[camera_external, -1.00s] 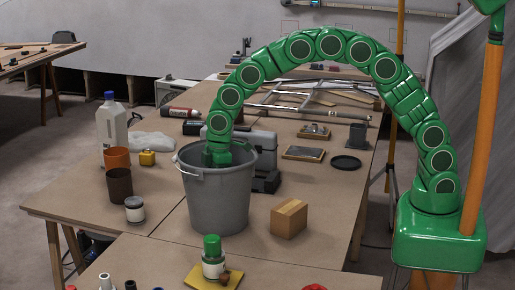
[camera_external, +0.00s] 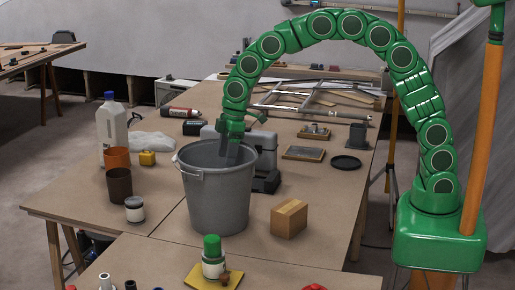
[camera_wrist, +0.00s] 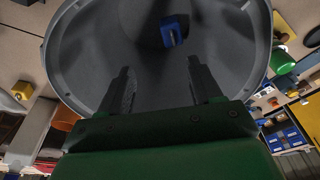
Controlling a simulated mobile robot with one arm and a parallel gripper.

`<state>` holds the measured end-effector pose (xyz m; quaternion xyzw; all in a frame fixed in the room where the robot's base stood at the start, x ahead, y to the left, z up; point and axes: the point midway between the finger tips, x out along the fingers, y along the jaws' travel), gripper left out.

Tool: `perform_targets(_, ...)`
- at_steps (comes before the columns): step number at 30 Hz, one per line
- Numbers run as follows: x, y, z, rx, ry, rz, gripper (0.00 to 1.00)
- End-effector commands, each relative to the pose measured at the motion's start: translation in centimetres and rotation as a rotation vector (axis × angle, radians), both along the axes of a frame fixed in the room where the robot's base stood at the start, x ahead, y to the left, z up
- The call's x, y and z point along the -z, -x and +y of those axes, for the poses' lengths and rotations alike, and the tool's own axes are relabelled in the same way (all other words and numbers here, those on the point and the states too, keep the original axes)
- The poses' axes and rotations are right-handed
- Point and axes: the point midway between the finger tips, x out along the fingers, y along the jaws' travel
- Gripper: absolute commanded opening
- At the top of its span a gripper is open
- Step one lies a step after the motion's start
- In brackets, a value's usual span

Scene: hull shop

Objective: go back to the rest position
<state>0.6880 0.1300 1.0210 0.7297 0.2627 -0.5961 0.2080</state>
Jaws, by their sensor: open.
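My green segmented arm arches over the bench from its base at the right. My gripper (camera_external: 228,148) points down at the mouth of a grey bucket (camera_external: 217,200), its dark fingers just at the rim. In the wrist view my gripper (camera_wrist: 160,85) has its two fingers wide apart with nothing between them. Below them the bucket (camera_wrist: 62,75) opens wide, and a small blue object (camera_wrist: 173,31) lies inside on its floor, apart from the fingers.
A white jug (camera_external: 112,130) stands at the left. A grey machine (camera_external: 264,160) sits close behind the bucket.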

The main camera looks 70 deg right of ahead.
Motion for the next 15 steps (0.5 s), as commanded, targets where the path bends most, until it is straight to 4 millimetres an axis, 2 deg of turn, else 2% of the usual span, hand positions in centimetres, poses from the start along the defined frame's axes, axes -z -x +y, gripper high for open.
perform_targets(1, -1.1, 0.8, -0.7, 0.016, -0.005, -0.003, 0.64)
perform_targets(4, -2.5, 2.6, -1.7, 0.048, -0.011, 0.006, 0.64)
perform_targets(15, -5.8, 10.4, -4.6, 0.159, -0.001, 0.067, 0.64)
